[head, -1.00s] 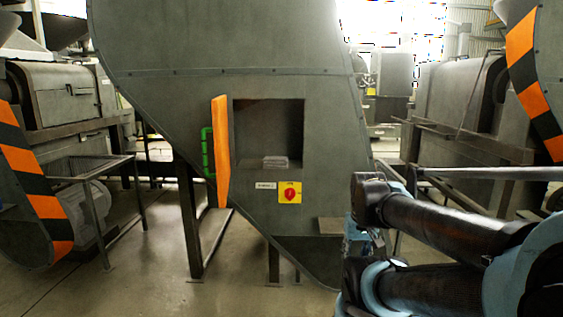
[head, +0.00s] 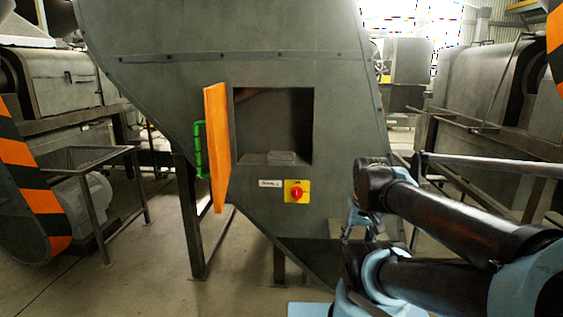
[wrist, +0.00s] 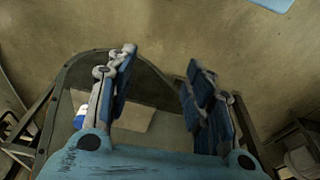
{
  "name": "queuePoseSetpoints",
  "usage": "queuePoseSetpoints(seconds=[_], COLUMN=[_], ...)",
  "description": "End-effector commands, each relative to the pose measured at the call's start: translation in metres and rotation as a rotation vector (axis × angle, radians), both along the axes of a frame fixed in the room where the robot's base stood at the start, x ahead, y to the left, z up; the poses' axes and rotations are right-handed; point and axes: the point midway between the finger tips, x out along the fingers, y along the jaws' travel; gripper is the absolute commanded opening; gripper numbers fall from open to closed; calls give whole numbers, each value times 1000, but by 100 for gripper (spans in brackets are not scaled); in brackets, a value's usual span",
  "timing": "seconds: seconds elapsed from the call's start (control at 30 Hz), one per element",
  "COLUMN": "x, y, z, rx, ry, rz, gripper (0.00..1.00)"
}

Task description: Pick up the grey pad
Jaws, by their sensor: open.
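The grey pad (head: 282,158) lies flat on the floor of a square opening in the large grey machine (head: 150,65), near the front edge of that opening. It looks like a thin, light grey slab. My gripper (wrist: 163,68) shows in the wrist view with its two blue-padded fingers apart and nothing between them. It is over the floor, away from the pad. In the head view my arm is at the lower right, right of and below the opening, and my fingers are hard to make out. I cannot identify the pad in the wrist view.
An orange door (head: 216,147) stands open at the opening's left side, with a green handle (head: 199,150). A yellow plate with a red switch (head: 296,192) sits below the opening. A metal stand (head: 90,160) is at the left. The floor (head: 130,275) at the lower left is clear.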

Motion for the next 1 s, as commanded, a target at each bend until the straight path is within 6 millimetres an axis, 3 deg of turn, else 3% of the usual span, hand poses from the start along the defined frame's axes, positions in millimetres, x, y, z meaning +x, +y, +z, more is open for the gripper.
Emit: queuePoseSetpoints(seconds=[0.03, 0.1, 0.27, 0.47, 0.77, 1.0], x=[-2, 7, 44, 106, 201, 275], y=[1, 3, 13, 37, 90, 147], z=[3, 13, 57, 120, 199, 250], rx=[3, 13, 57, 138, 271, 383], ry=[-2, -5, -18, -33, -37, -19], rz=[-12, -48, -212, -482, -888, -1210], gripper=[67, 82, 82, 82, 82, 82])
